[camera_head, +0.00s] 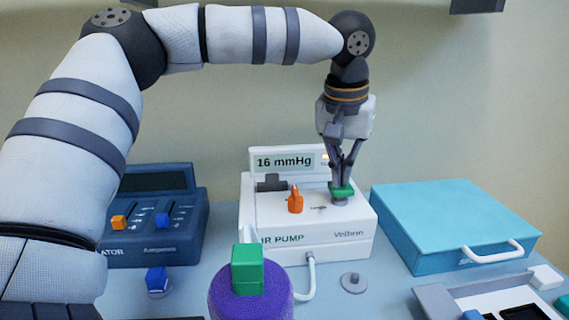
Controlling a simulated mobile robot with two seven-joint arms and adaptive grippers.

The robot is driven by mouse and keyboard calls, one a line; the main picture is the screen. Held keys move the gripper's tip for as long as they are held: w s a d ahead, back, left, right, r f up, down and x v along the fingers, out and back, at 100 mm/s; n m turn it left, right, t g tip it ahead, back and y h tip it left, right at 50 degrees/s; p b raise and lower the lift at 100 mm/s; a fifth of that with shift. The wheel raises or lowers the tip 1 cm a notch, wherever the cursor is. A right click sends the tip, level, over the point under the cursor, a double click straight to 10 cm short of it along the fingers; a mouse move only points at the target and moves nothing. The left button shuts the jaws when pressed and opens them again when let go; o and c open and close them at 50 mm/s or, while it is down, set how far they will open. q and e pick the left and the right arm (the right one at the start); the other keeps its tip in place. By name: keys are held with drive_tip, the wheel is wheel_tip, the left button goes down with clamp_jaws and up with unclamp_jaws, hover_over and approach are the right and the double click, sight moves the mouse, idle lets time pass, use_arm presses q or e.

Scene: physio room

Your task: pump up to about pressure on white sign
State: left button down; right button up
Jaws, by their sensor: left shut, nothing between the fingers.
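The white air pump (262,222) stands on the table, marked "IR PUMP" where its lettering shows. An upright panel (284,161) at its back reads "16 mmHg", with a small orange light at its right end, partly behind my gripper. On the pump's top are an orange knob (295,199), a dark grey part and a green button (342,190). My left gripper (341,183) is shut and points down, its fingertips at the green button; I cannot tell whether they press it. No separate white sign is clear. My right gripper is not in view.
A dark blue device (160,247) with sliders stands left, partly behind my left arm. A teal case (455,222) lies right. A purple cylinder (250,299) with a green block (247,270) stands in front. A pale hose (311,275) leaves the pump. A grey tray (433,303) is front right.

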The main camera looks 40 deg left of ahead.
use_arm(q)
drive_tip(key=shift+f, duration=0.7)
drive_tip(key=shift+w+v, duration=0.2)
drive_tip(key=shift+v, duration=1)
drive_tip(key=shift+w+v, duration=0.25)
drive_tip(key=shift+v, duration=0.9)
drive_tip(key=shift+s+x, duration=0.2)
drive_tip(key=shift+x, duration=0.85)
drive_tip(key=shift+s+x, duration=0.2)
drive_tip(key=shift+x, duration=0.85)
drive_tip(key=shift+w+v, duration=0.2)
drive_tip(key=shift+v, duration=0.85)
drive_tip(key=shift+w+v, duration=0.2)
drive_tip(key=shift+v, duration=0.85)
drive_tip(key=shift+a+r, duration=0.15)
drive_tip(key=v, duration=0.3)
drive_tip(key=w+v, duration=0.1)
drive_tip(key=shift+a+r, duration=0.15)
drive_tip(key=shift+r, duration=0.35)
